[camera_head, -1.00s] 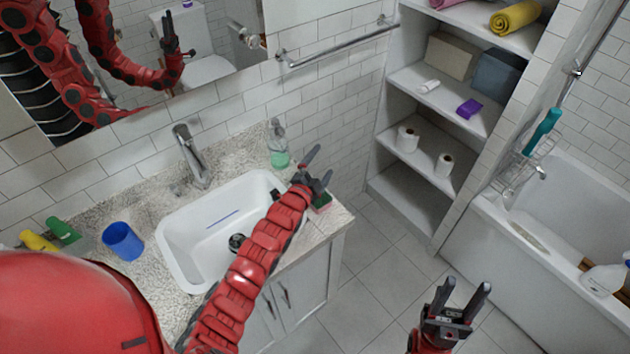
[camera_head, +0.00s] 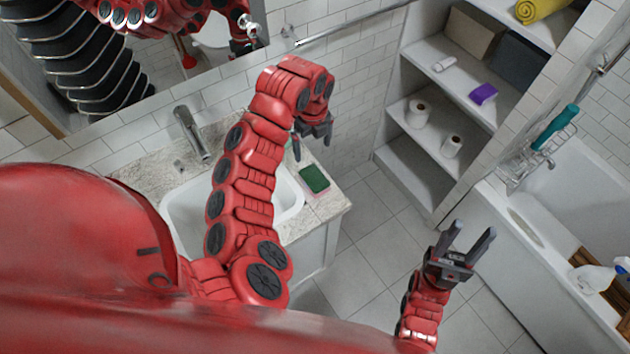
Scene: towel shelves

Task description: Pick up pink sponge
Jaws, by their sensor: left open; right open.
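The sponge (camera_head: 314,179) lies flat on the front right corner of the sink counter. Its top is dark green, and a thin pink edge shows beneath. My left gripper (camera_head: 312,148) is open and empty. Its fingers point down, and in the picture it is just above the sponge, apart from it. I cannot tell its exact height. My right gripper (camera_head: 472,229) is open and empty, pointing up in front of the floor.
The white sink (camera_head: 288,203) is partly hidden by my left arm. The faucet (camera_head: 190,132) stands behind it. Shelves to the right hold a purple box (camera_head: 483,94), paper rolls (camera_head: 418,113) and a yellow towel (camera_head: 540,8). A bathtub (camera_head: 560,262) stands far right. The floor between is clear.

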